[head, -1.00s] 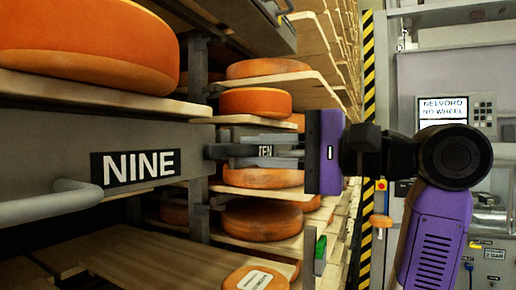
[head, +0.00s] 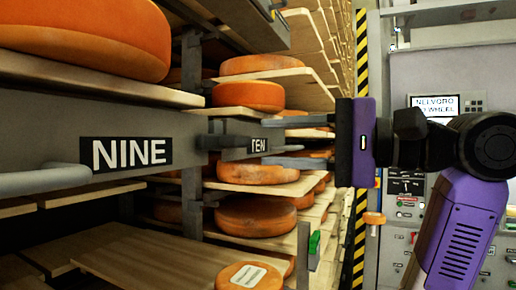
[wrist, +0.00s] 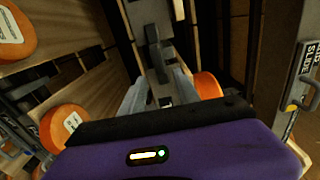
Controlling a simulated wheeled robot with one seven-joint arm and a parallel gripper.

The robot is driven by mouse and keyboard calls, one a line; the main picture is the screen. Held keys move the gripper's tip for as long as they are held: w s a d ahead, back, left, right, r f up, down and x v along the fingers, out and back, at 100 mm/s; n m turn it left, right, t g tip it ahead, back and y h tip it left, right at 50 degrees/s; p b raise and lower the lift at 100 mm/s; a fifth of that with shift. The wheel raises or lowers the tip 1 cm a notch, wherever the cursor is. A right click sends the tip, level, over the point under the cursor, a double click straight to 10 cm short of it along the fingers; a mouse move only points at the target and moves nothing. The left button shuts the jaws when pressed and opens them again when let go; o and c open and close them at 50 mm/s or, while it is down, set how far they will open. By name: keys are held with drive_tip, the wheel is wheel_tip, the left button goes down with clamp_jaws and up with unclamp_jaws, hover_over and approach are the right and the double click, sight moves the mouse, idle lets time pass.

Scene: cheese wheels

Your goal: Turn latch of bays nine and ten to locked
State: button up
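The bay sign NINE (head: 126,153) is on a grey front panel at left. The sign TEN (head: 260,145) is on a panel further along the rack. A grey latch-like part (head: 213,141) sits at the post between the two panels; its lever position is hard to tell. My gripper (head: 267,142) is open and empty to the right of it, with its two fingers apart above and below the TEN sign in the picture. In the wrist view, a dark bar (wrist: 153,50) on a grey plate lies ahead between my open fingers (wrist: 157,85), not gripped.
Orange cheese wheels (head: 256,216) rest on wooden shelves (head: 150,258) around the panels. A grey handle (head: 45,180) juts out at front left. A post with a green tab (head: 314,243) stands below my gripper. A machine panel (head: 440,105) is behind at right.

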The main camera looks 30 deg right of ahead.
drive_tip(key=shift+v, duration=1.45)
wheel_tip(320, 180, up, 7)
drive_tip(key=d+n+t, duration=0.2)
drive_tip(key=n+t, duration=0.1)
drive_tip(key=t, duration=0.1)
drive_tip(key=w+d+f+m+t+h, duration=0.1)
drive_tip(key=w+d+f+t+h, duration=0.25)
drive_tip(key=d+t, duration=0.2)
wheel_tip(320, 180, down, 26)
drive_tip(key=d+m+h, duration=0.1)
drive_tip(key=d+h, duration=0.1)
drive_tip(key=h, duration=1)
drive_tip(key=s+a+f+n+g, duration=0.2)
drive_tip(key=s+a+f+n, duration=0.15)
drive_tip(key=s+f, duration=0.4)
drive_tip(key=s+a+f+n+g, duration=0.15)
drive_tip(key=s+a+f, duration=0.3)
drive_tip(key=f, duration=0.55)
drive_tip(key=s+a+f+n+g+y, duration=0.2)
drive_tip(key=s+a+f+g, duration=0.1)
drive_tip(key=s+f, duration=0.4)
drive_tip(key=s+a+f+n+g+y+b, duration=0.1)
drive_tip(key=s+f, duration=0.6)
drive_tip(key=s, duration=0.7)
drive_tip(key=a+n+g+y, duration=0.1)
drive_tip(key=a+n+y, duration=0.1)
drive_tip(key=a, duration=0.1)
drive_tip(key=shift+a+g, duration=0.4)
